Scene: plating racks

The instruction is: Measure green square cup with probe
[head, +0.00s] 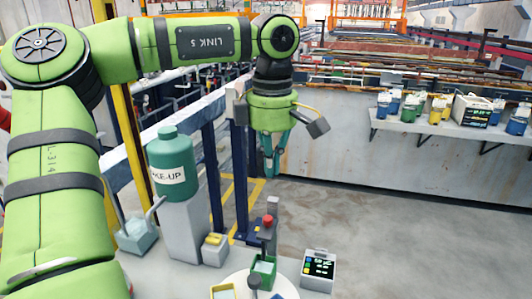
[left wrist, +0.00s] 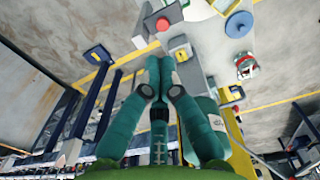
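The green square cup (head: 263,272) stands near the front edge of the bench, with pale liquid inside. A dark-topped upright piece (head: 253,282) stands just in front of it. A small white meter (head: 319,268) with a dark screen is to its right. I cannot tell for certain which piece is the probe; a grey upright (head: 272,206) rises behind the cup. My left gripper (head: 270,172) hangs fingers down, above and behind the cup, empty. In the left wrist view its teal fingertips (left wrist: 159,62) are together with nothing visible between them. My right gripper is out of view.
A red button (head: 267,220) on a post stands behind the cup. A teal MAKE-UP bottle (head: 172,165) on a grey pedestal is at the left. A yellow-rimmed cup (head: 222,292) is at the front. A wall shelf (head: 450,127) with several jars is at the right. The floor between is clear.

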